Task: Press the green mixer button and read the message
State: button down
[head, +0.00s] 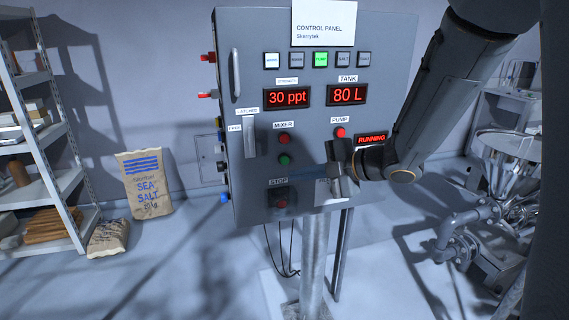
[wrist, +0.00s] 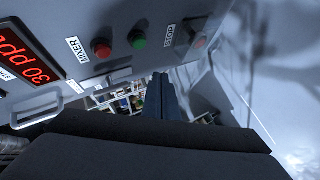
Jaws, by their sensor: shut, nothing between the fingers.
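The green mixer button (head: 285,160) is on the grey control panel (head: 300,225), below the red mixer button (head: 284,139) and under the MIXER label. In the wrist view the green button (wrist: 137,39) is up and left of my fingertips. My gripper (head: 318,174) is shut and empty, in front of the panel and to the right of the green button. The shut fingers also show in the wrist view (wrist: 160,78), apart from the button in the picture. A red RUNNING display (head: 371,139) is lit beside the pump controls. No message display shows beside the mixer buttons.
Displays read 30 ppt (head: 287,97) and 80 L (head: 347,95). A stop button (head: 281,201) sits below the mixer buttons. A lever (head: 250,137) and handle (head: 236,73) stick out at left. Shelving (head: 60,130), a sea salt bag (head: 148,184) and a metal hopper (head: 505,155) stand around.

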aim_at(293, 163)
jog(key=shift+w+a, duration=0.2)
jog(key=shift+w, duration=0.6)
jog(key=shift+w+a, duration=0.25)
jog(key=shift+w, duration=0.5)
jog(key=shift+w+a, duration=0.2)
jog(key=shift+w, duration=0.6)
jog(key=shift+w, duration=0.15)
jog(key=shift+w+a, duration=0.1)
jog(key=shift+w, duration=0.15)
jog(key=shift+w+a, duration=0.15)
jog(key=shift+w, duration=0.35)
dwell(0.9)
jog(key=shift+s, duration=0.2)
jog(key=shift+s+d, duration=0.25)
jog(key=shift+s, duration=0.45)
jog(key=shift+s, duration=0.1)
jog(key=shift+s+d+p, duration=0.2)
jog(key=shift+s+d, duration=0.05)
jog(key=shift+s, duration=0.5)
jog(key=shift+s+d+p, duration=0.2)
jog(key=shift+s, duration=0.6)
jog(key=shift+s+d+p, duration=0.2)
jog(key=shift+s+d, duration=0.05)
jog(key=shift+s, duration=0.5)
